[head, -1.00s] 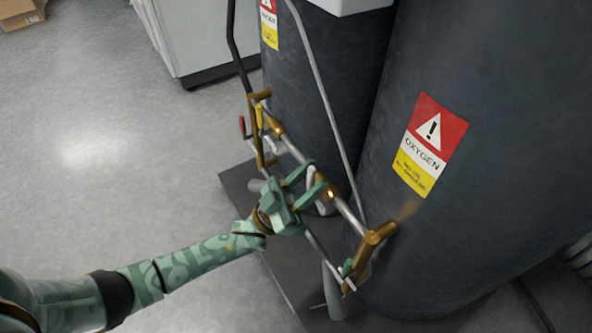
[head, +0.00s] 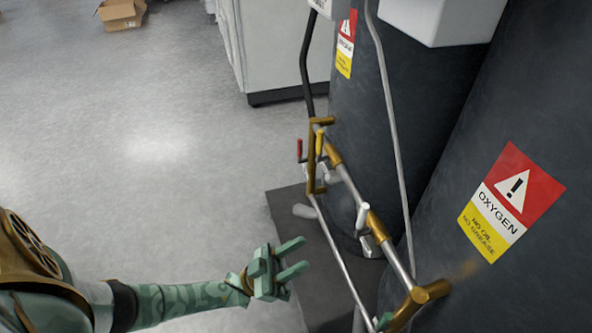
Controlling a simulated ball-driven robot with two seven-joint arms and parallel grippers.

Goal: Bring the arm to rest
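My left arm comes in from the lower left of the head view. Its green gripper (head: 292,258) is open, with two parallel fingers apart and nothing between them. It is clear of the pipework, just left of the silver pipe (head: 345,260) and above the edge of the dark base plate. The brass and silver pipe assembly (head: 370,220) has a red-handled valve (head: 299,150) and a yellow-handled valve (head: 319,143) at its upper end.
Large dark tanks (head: 440,110) with oxygen labels (head: 511,203) fill the right side. A pale cabinet (head: 280,45) stands at the back. A cardboard box (head: 122,14) lies on the floor at the upper left. The grey floor (head: 130,190) on the left is open.

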